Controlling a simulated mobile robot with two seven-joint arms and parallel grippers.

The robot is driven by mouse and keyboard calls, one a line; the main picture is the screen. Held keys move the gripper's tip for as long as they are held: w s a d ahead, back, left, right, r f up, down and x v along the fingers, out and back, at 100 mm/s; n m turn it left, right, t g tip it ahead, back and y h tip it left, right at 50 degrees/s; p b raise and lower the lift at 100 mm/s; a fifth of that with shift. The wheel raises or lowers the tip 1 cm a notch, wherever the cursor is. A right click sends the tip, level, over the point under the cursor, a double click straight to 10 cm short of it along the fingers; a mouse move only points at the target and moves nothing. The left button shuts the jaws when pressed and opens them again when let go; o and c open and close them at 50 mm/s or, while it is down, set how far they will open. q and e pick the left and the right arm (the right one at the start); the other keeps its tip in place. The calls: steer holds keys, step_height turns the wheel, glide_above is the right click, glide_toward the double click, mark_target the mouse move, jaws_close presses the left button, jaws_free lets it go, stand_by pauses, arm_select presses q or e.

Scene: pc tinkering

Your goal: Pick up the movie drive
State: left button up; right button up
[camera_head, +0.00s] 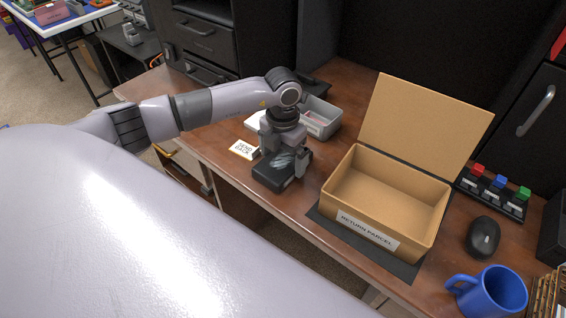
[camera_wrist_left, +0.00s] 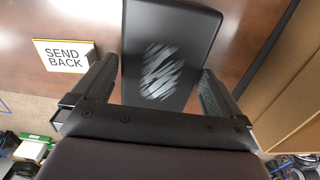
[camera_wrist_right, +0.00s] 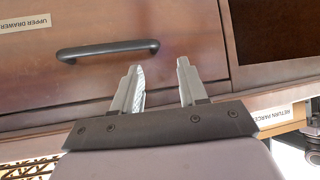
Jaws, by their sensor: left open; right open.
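The movie drive, seemingly the black box with a pale streaked mark (camera_head: 268,178), lies on the wooden desk left of the cardboard box. In the left wrist view the drive (camera_wrist_left: 170,50) sits between the spread fingers. My left gripper (camera_head: 284,168) is open and points down over the drive, with a finger on either side of it. I cannot tell whether the fingers touch it. My right gripper (camera_wrist_right: 160,88) is open and empty, in front of a wooden drawer with a dark handle (camera_wrist_right: 108,48). It is hidden in the head view.
An open cardboard box (camera_head: 385,200) labelled "RETURN PARCEL" stands on a dark mat right of the drive. A "SEND BACK" card (camera_head: 243,149) is to its left. A grey tray (camera_head: 320,118) is behind. A mouse (camera_head: 483,237) and blue mug (camera_head: 490,292) are at the right.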

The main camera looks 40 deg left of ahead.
arm_select(q)
steer(key=c, duration=1.2)
steer(key=shift+w+r, duration=0.1)
steer(key=c, duration=0.5)
